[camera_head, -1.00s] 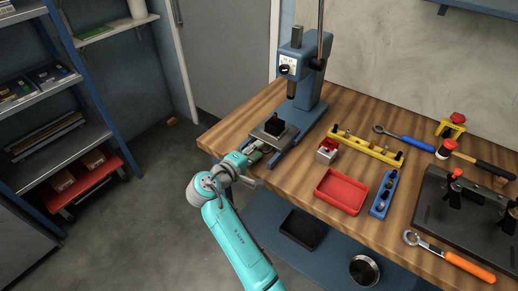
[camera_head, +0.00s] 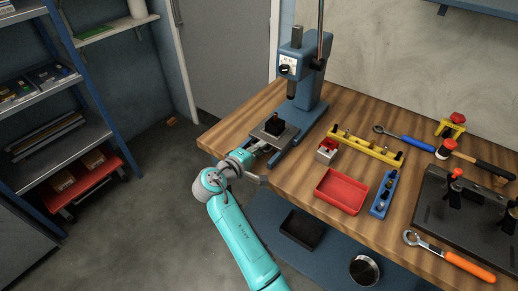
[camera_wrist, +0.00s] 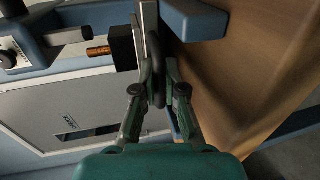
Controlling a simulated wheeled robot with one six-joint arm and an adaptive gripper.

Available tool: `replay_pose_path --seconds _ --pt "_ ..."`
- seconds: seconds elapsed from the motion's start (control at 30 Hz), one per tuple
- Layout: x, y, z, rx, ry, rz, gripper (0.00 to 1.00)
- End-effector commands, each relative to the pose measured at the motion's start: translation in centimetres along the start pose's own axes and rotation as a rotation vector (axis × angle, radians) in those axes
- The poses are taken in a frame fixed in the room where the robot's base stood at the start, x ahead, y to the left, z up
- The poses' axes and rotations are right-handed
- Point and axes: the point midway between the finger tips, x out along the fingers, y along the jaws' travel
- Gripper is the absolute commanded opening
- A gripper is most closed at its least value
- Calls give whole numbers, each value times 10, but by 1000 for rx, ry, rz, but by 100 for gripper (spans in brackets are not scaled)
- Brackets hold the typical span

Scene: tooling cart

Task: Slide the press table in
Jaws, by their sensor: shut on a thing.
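The blue arbor press (camera_head: 305,75) stands at the left end of the wooden bench. Its grey press table (camera_head: 262,135) sits low on the base and carries a black block (camera_head: 274,124) with a small pin; the block also shows in the wrist view (camera_wrist: 122,47). The table is forward of the ram. In the wrist view, my gripper (camera_wrist: 158,82) is shut on a dark rounded handle (camera_wrist: 157,68) at the edge of the press table, seen edge-on (camera_wrist: 149,18). In the head view, my gripper (camera_head: 261,148) is at the table's front edge, and the handle is mostly hidden.
A red-topped block (camera_head: 327,150), a yellow rail (camera_head: 366,146), a red tray (camera_head: 341,191) and a blue holder (camera_head: 384,194) lie right of the press. A lower shelf (camera_head: 265,218) is beneath the bench.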

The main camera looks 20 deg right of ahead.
Motion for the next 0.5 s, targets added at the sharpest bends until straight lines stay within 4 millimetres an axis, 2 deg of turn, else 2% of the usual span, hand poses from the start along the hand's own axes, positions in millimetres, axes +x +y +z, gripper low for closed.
replay_pose_path --seconds 0.3,0.5 --pt "44 10 0 0 -1 -1 0" --pt "45 10 -1 0 2 -1 0"
